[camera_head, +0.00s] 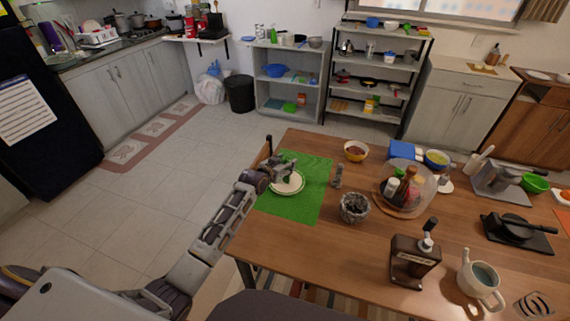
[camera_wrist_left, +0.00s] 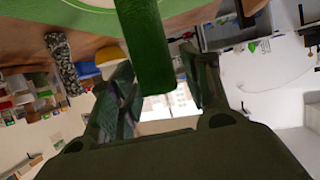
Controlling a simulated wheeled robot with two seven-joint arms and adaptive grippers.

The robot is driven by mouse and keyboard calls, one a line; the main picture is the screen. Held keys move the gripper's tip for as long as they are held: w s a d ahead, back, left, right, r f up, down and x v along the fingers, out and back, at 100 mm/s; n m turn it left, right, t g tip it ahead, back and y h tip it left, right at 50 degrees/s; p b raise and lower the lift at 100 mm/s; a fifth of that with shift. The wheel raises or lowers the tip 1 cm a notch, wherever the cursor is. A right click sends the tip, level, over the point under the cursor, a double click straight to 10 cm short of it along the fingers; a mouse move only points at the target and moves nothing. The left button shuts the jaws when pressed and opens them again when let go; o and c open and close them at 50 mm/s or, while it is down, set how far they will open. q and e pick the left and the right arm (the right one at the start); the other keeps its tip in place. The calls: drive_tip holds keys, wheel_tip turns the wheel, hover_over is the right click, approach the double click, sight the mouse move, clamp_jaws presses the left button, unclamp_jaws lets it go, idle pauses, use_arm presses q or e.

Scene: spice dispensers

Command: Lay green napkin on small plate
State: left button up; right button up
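My left gripper (camera_head: 285,172) is over a small pale plate (camera_head: 288,184), which lies on a green placemat (camera_head: 305,205) at the table's left end. In the left wrist view a rolled green napkin (camera_wrist_left: 148,45) is between the two fingers of the left gripper (camera_wrist_left: 160,75). The fingers are spread, with a visible gap between the napkin and the right-hand finger. Part of the plate's rim (camera_wrist_left: 85,4) shows at the top of that view. Whether the napkin touches the plate is hard to tell. My right gripper is not in view.
A small grey item (camera_head: 337,177) and a dark patterned cup (camera_head: 354,208) stand right of the placemat. A bowl (camera_head: 356,151) is behind them. A round tray (camera_head: 420,205) with bottles and a dark dispenser (camera_head: 415,259) are further right. The table front left is clear.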

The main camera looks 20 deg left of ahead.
use_arm(q)
drive_tip(key=shift+r, duration=0.15)
drive_tip(key=v, duration=1.2)
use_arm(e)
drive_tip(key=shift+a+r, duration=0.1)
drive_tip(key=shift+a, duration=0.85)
